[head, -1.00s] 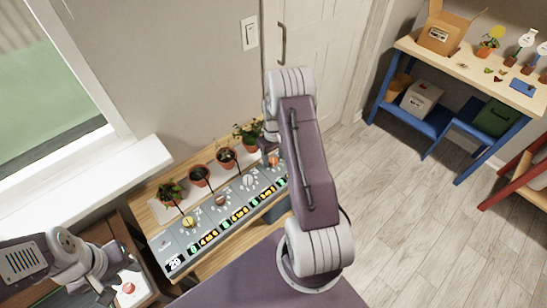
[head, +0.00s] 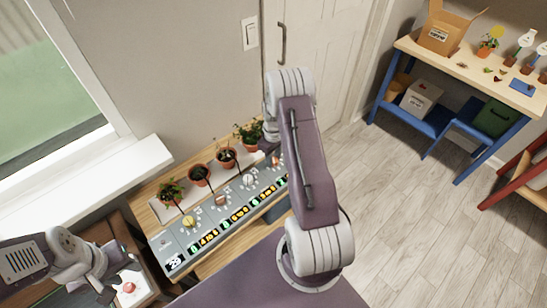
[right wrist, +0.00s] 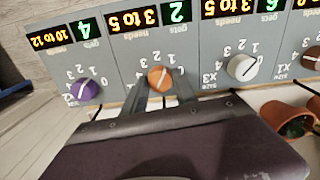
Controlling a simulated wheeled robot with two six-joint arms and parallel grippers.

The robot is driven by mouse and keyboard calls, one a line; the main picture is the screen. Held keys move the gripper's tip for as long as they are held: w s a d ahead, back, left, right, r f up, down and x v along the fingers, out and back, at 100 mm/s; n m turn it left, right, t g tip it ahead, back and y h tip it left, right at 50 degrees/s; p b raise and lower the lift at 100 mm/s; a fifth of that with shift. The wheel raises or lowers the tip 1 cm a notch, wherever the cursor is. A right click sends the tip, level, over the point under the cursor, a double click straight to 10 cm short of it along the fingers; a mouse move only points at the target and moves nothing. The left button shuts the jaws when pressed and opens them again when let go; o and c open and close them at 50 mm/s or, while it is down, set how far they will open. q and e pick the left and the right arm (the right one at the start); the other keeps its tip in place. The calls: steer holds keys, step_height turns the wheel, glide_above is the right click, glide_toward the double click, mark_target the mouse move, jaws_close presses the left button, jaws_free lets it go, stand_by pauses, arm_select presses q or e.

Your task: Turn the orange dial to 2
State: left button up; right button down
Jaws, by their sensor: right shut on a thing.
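The orange dial (right wrist: 160,78) is on the grey control panel (right wrist: 220,70). In the right wrist view it sits between the fingertips of my right gripper (right wrist: 161,82), which is shut on it. Its white mark slants up and to the right; I cannot tell exactly which numeral it meets. The green display (right wrist: 178,12) above it reads 2, beside an amber 3 to 5. In the head view my right arm hides part of the dial's end of the panel. My left gripper (head: 119,281) is open and empty, near a red button (head: 129,287).
A purple dial (right wrist: 85,90) and a white dial (right wrist: 243,67) flank the orange one closely. Potted plants (head: 198,175) stand in a row behind the panel. A window sill (head: 110,180) is at the left. A blue-legged table (head: 480,75) stands far right; the floor between is clear.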

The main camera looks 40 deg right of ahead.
mark_target(274, 159)
steer(key=n, duration=0.5)
steer(key=shift+n, duration=0.3)
stand_by(0.4)
steer(key=c, duration=1)
jaws_free()
steer(key=shift+o, duration=0.2)
step_height(274, 159, up, 9)
